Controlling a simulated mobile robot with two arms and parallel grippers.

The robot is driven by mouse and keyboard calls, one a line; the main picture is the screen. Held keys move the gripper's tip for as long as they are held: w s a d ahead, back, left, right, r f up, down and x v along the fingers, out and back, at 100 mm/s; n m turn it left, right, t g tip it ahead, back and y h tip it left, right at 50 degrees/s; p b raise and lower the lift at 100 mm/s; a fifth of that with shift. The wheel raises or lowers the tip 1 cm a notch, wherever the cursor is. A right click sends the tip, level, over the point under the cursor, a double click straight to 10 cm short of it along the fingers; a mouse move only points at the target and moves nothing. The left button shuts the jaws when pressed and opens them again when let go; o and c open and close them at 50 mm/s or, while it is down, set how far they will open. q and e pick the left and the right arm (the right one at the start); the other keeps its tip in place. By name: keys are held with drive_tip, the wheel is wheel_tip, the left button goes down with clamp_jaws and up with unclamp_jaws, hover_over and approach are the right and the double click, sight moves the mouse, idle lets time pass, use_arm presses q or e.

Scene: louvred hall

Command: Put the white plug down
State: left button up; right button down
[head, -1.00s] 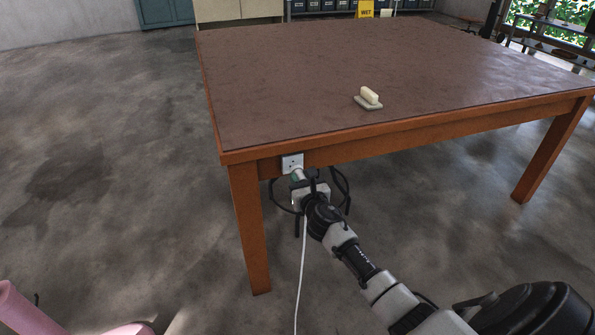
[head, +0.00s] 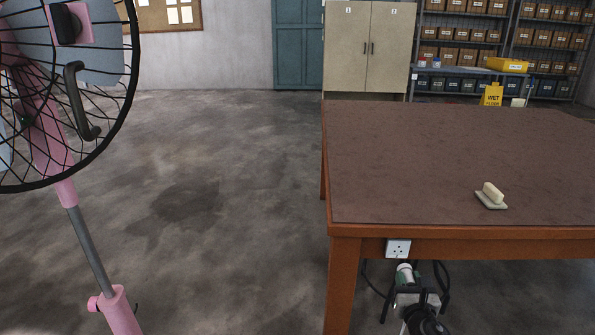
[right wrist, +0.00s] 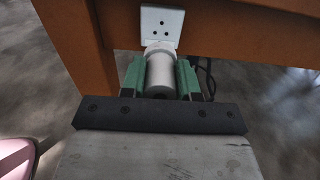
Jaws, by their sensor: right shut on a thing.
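The white plug (right wrist: 160,72) is between the green-padded fingers of my right gripper (right wrist: 161,80), which is shut on it. In the head view the plug (head: 404,270) shows just below the white wall-type socket (head: 398,248) on the table's front apron. In the right wrist view its front end overlaps the lower edge of the socket (right wrist: 161,25); I cannot tell whether they touch. The socket's holes are uncovered. My left gripper is out of view.
The brown-topped table (head: 420,165) carries a pale block-handled eraser-like item (head: 491,196) and is otherwise clear. A pink fan (head: 65,190) stands at the left. A yellow wet-floor sign (head: 492,95) is behind the table. Open concrete floor lies between fan and table.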

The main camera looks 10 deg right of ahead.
drive_tip(key=s+a+r+n+y, duration=0.1)
drive_tip(key=s+a+r+y, duration=0.1)
drive_tip(key=s+a+r, duration=0.5)
drive_tip(key=s+a+r+n+y, duration=0.2)
drive_tip(key=s+a, duration=0.4)
drive_tip(key=a, duration=0.5)
use_arm(q)
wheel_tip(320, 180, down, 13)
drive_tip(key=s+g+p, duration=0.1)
drive_tip(key=p, duration=1)
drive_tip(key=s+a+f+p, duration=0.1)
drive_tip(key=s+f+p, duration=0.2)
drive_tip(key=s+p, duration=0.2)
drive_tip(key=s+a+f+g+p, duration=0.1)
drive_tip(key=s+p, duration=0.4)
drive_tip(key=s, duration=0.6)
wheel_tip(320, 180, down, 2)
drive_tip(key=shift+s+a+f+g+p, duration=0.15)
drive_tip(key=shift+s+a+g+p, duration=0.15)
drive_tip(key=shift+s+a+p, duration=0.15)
use_arm(e)
drive_tip(key=s+r, duration=0.3)
drive_tip(key=r, duration=0.6)
drive_tip(key=s+r, duration=0.4)
drive_tip(key=r, duration=0.5)
drive_tip(key=shift+s+r, duration=0.25)
drive_tip(key=shift+s, duration=0.05)
